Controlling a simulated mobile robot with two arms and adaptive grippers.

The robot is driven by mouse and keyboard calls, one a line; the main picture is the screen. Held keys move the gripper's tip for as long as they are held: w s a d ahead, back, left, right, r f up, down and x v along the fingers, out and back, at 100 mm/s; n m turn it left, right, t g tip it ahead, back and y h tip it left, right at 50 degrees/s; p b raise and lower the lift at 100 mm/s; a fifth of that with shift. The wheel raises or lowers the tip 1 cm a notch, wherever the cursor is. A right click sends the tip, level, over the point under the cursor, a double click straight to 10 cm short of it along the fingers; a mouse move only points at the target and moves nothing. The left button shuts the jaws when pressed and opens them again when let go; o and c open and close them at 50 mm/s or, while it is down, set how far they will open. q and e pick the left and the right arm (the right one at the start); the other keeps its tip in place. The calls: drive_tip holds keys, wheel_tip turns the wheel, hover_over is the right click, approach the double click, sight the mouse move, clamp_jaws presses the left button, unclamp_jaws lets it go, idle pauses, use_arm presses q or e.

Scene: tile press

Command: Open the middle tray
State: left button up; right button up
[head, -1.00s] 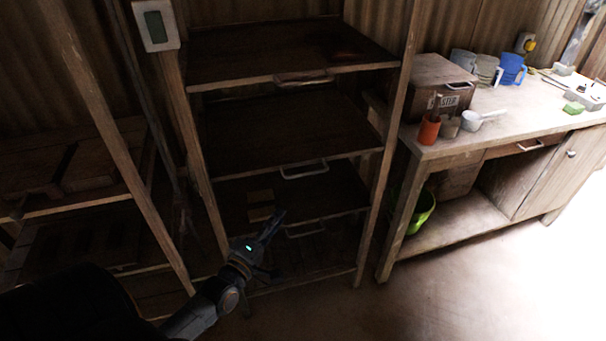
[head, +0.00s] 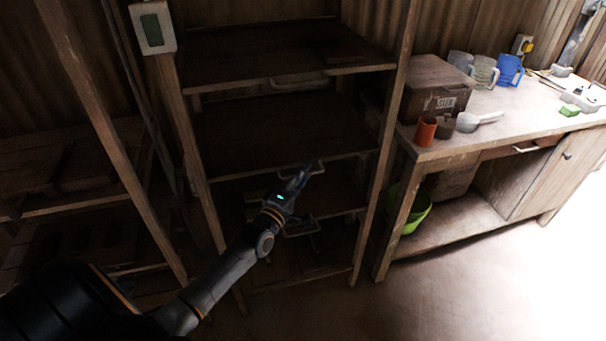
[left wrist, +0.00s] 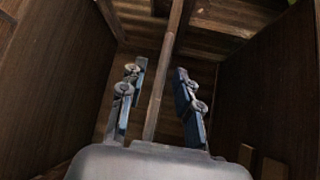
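A wooden rack holds stacked dark trays with pale front handles. The middle tray (head: 265,130) looks closed, its front edge in line with the rack. Its handle (head: 318,166) shows partly, with my left gripper (head: 304,174) in front of it. In the left wrist view, that gripper (left wrist: 160,95) has its two fingers apart, with no handle seen between them. A wooden strip (left wrist: 162,85) runs behind the gap. I cannot tell whether the gripper touches the handle. My right gripper is not in view.
The top tray (head: 270,55) and lower tray (head: 335,195) sit above and below. Rack posts (head: 196,150) flank the trays. A workbench (head: 440,150) with mugs and a wooden box (head: 432,85) stands right. Floor (head: 450,280) is clear at the lower right.

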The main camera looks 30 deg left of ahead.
use_arm(q)
drive_tip(key=shift+w, duration=0.15)
drive_tip(key=shift+c, duration=0.4)
clamp_jaws()
drive_tip(key=shift+d, duration=0.1)
